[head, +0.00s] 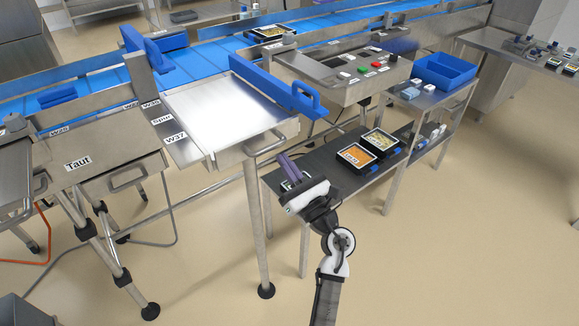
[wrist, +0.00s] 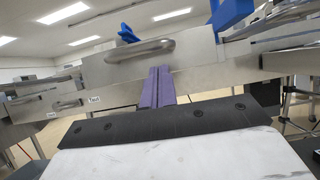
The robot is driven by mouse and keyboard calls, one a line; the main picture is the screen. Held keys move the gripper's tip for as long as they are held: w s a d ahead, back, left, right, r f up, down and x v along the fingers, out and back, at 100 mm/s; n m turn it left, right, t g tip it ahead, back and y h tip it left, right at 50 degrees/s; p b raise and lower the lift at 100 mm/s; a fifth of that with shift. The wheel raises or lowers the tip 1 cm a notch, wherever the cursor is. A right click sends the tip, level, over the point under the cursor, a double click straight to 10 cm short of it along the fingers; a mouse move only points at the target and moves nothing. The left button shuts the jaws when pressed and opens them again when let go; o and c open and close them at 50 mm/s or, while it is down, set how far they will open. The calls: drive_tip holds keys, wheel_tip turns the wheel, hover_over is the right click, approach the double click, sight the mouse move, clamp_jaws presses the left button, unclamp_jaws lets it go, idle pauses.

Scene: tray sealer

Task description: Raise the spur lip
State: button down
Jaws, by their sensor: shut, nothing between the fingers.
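The spur (head: 222,105) is a bright, shallow metal tray branching off the blue conveyor, beside a label reading "Spur" (head: 161,120). Its front end has a metal lip with a bar handle (head: 265,145). In the wrist view the metal handle (wrist: 140,48) sits on a steel front face (wrist: 100,72), just beyond my fingertips. My gripper (head: 291,168), with purple fingers, is shut and empty, in front of and below the handle's right side. The fingers also show in the wrist view (wrist: 157,80). I see no clear contact with the handle.
A blue bar with a loop handle (head: 275,87) lies along the spur's right side. A control panel (head: 350,72) stands to the right. Below it, a dark shelf (head: 320,180) holds food trays (head: 357,157). A metal leg (head: 258,225) stands left of my arm. Floor at right is clear.

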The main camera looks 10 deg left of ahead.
drive_tip(key=s+d+r, duration=0.4)
drive_tip(key=s+d, duration=0.1)
drive_tip(key=d, duration=0.3)
drive_tip(key=shift+s, duration=0.15)
drive_tip(key=shift+a, duration=0.1)
